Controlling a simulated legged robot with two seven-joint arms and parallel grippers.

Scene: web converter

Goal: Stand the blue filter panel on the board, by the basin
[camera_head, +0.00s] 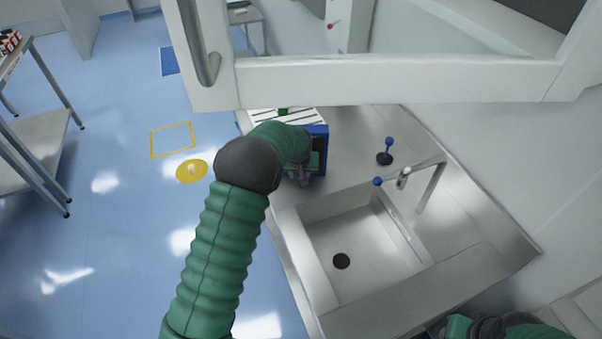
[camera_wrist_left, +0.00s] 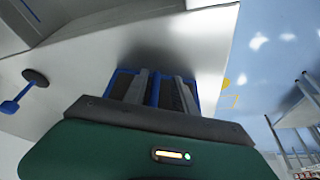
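The blue filter panel (camera_head: 321,141) is at the basin-side end of the white slatted board (camera_head: 262,116), partly hidden by my left arm. In the left wrist view, its dark face and blue frame (camera_wrist_left: 122,74) show beyond my left gripper (camera_wrist_left: 153,80). The two grey fingers are close together with a blue strip of the panel between them, so the gripper looks shut on it. I cannot tell whether the panel's lower edge touches the board. The basin (camera_head: 335,225) is just below the panel in the head view. My right gripper (camera_head: 465,329) is at the bottom edge, fingers not clear.
A white frame with a handle (camera_head: 207,70) crosses above the board. A steel rack (camera_head: 38,140) stands at far left. The blue floor between is open.

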